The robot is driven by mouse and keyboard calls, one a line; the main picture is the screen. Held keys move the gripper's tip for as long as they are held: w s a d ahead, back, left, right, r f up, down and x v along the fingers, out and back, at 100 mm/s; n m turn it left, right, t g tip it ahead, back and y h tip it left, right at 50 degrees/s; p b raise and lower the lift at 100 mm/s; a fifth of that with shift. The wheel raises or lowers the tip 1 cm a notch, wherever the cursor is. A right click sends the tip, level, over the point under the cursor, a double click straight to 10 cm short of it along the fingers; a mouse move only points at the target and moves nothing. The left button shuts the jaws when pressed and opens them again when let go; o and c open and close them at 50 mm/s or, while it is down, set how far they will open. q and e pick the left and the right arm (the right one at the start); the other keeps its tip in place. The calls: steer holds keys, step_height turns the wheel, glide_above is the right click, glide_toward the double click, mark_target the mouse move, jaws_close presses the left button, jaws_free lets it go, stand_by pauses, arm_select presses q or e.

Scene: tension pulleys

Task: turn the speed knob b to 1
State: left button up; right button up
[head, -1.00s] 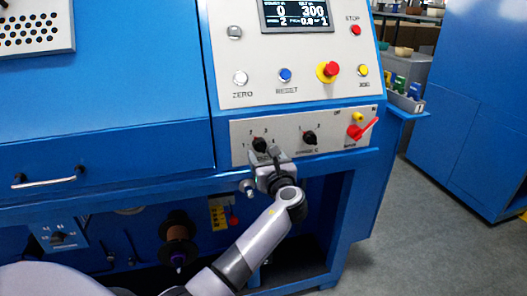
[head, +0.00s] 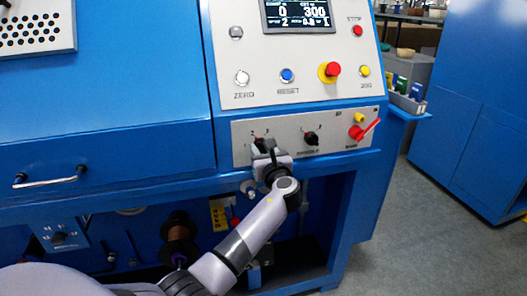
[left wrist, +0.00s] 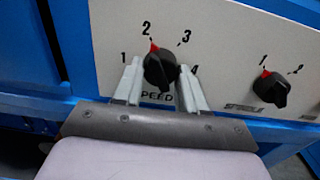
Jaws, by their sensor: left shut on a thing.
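The speed knob (left wrist: 160,66) is a black round knob with a red pointer mark, on a pale panel with the numbers 1 to 4 around it. In the left wrist view its red mark points at the 2. My left gripper (left wrist: 160,76) has one finger on each side of the knob and is shut on it. In the head view the left gripper (head: 266,149) covers most of the knob (head: 259,142). The lettering under the knob is partly hidden by the fingers. My right gripper is not in view.
A second black knob (left wrist: 270,88) with a red mark sits to the right on the same panel. Further right are a red switch handle (head: 362,130) and a yellow button (head: 359,118). Above are buttons and a display (head: 298,15). The machine's blue front edge runs below the panel.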

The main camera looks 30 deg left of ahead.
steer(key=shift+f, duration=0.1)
arm_select(q)
steer(key=n+b, duration=0.1)
steer(key=n, duration=0.1)
steer(key=n+b, duration=0.1)
steer(key=n, duration=0.2)
steer(key=shift+f+n+b, duration=0.2)
steer(key=shift+n+b, duration=0.55)
steer(key=shift+n, duration=0.45)
steer(key=n+b, duration=0.1)
steer(key=n, duration=0.2)
steer(key=shift+d+b, duration=0.1)
steer(key=shift+b, duration=0.25)
steer(key=shift+r+n+b, duration=0.1)
steer(key=shift+n+b, duration=0.25)
steer(key=shift+n, duration=0.35)
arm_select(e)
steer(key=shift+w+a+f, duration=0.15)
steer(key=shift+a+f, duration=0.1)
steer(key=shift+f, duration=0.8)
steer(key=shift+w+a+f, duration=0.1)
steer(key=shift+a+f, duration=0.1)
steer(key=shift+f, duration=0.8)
arm_select(q)
steer(key=o, duration=1.1)
steer(key=shift+r, duration=0.1)
steer(key=shift+c, duration=0.2)
